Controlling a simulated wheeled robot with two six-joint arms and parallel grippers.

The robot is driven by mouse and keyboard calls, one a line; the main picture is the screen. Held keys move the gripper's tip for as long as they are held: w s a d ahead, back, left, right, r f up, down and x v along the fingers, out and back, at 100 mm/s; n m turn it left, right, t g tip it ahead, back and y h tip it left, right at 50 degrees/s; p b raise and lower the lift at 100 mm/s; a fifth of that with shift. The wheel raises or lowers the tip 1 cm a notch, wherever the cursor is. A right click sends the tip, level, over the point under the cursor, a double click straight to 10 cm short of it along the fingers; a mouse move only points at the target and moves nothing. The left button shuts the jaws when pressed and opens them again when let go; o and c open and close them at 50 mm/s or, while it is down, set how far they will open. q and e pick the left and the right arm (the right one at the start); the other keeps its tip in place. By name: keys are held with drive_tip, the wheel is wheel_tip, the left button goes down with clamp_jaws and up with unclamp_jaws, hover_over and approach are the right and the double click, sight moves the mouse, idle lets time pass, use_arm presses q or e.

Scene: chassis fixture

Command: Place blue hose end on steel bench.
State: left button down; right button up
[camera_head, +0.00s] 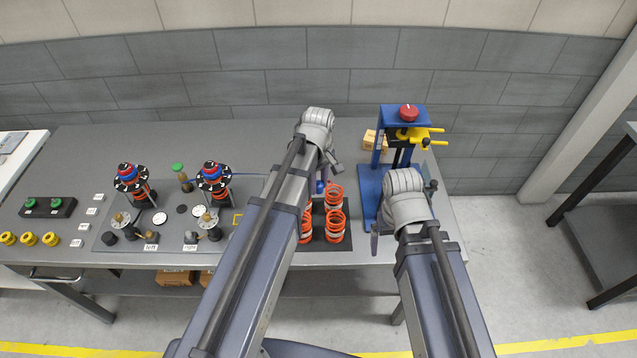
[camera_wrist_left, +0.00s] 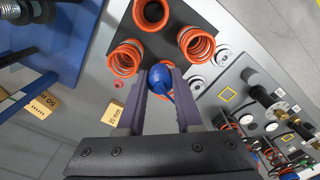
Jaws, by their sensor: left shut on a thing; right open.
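The blue hose end (camera_wrist_left: 160,78) is a rounded blue piece between the two fingers of my left gripper (camera_wrist_left: 160,70), which is shut on it. In the head view a bit of blue shows beside the orange springs, mostly hidden by my left arm. The steel bench (camera_head: 352,133) is a long grey table; the hose end appears above it, but its exact height cannot be told. My right gripper (camera_head: 376,236) is open at the bench's right end, in front of the blue press, and largely hidden by its own wrist.
Orange springs (camera_head: 336,228) stand on a dark plate close to the left gripper. A blue press (camera_head: 368,190) with a red knob is at the right. Two red-and-black spring assemblies (camera_head: 214,178) and small parts fill the left.

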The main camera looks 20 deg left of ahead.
use_arm(q)
drive_tip(key=shift+r, duration=0.55)
drive_tip(key=b, duration=1)
hover_over(318, 223)
wheel_tip(318, 223, down, 10)
drive_tip(key=shift+r+p, duration=5.2)
drive_tip(key=shift+p, duration=0.2)
wheel_tip(318, 223, down, 18)
drive_tip(key=b, duration=1.8)
drive_tip(key=shift+f, duration=0.15)
drive_tip(key=shift+f+b, duration=0.15)
drive_tip(key=shift+b, duration=0.15)
drive_tip(key=c, duration=0.8)
unclamp_jaws()
drive_tip(key=shift+c, duration=0.2)
